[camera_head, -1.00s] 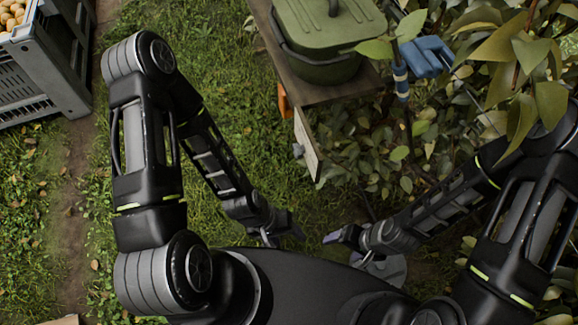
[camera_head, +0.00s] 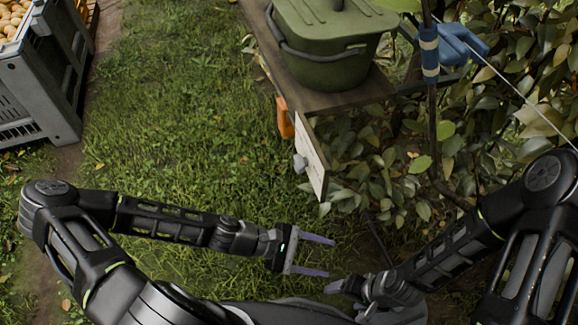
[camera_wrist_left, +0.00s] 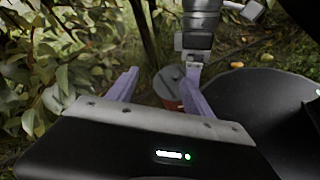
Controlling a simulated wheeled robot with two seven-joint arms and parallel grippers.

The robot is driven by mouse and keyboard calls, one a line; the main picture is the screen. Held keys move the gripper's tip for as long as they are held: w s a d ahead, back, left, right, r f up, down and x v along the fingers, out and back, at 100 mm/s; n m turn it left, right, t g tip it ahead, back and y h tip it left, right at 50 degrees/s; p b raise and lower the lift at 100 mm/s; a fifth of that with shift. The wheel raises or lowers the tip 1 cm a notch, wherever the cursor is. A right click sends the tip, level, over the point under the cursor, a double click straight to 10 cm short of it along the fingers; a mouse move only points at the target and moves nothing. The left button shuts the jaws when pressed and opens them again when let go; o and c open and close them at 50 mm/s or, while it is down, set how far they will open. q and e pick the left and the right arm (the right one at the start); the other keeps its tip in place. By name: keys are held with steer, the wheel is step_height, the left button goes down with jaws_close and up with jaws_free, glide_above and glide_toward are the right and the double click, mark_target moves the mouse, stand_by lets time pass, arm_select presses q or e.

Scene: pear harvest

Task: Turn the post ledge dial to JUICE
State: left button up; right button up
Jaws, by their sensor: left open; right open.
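The post ledge (camera_head: 340,98) is a brown wooden shelf at the upper middle of the head view. A pale board (camera_head: 311,160) hangs from its front edge, seen nearly edge-on, so any lettering on it cannot be read. A small grey knob (camera_head: 299,163), which looks like the dial, sticks out from the board's left face. My left gripper (camera_head: 330,257) is open and empty, below the board and apart from it. Its purple fingers (camera_wrist_left: 126,85) also show in the left wrist view. My right gripper (camera_head: 335,286) is low in the middle, close below the left one, partly hidden.
A green lidded pot (camera_head: 325,55) stands on the ledge. An orange item (camera_head: 285,118) hangs at the ledge's left edge. A blue clamp (camera_head: 455,45) and leafy branches fill the right. A grey crate of pears (camera_head: 62,85) stands at upper left. Open grass lies between.

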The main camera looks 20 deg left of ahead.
arm_select(q)
steer(key=w+a+r+n+t+h, duration=0.2)
steer(key=w+a+r+n+t, duration=0.3)
steer(key=r, duration=0.4)
steer(key=n+t, duration=0.2)
steer(key=n, duration=0.2)
glide_toward(295, 165)
steer(key=shift+w+d+f+h, duration=0.25)
steer(key=shift+d+f+h, duration=0.05)
steer(key=shift+f, duration=0.1)
steer(key=b+x, duration=0.1)
steer(key=x, duration=0.7)
steer(key=shift+a, duration=0.1)
steer(key=shift+c, duration=0.3)
jaws_close()
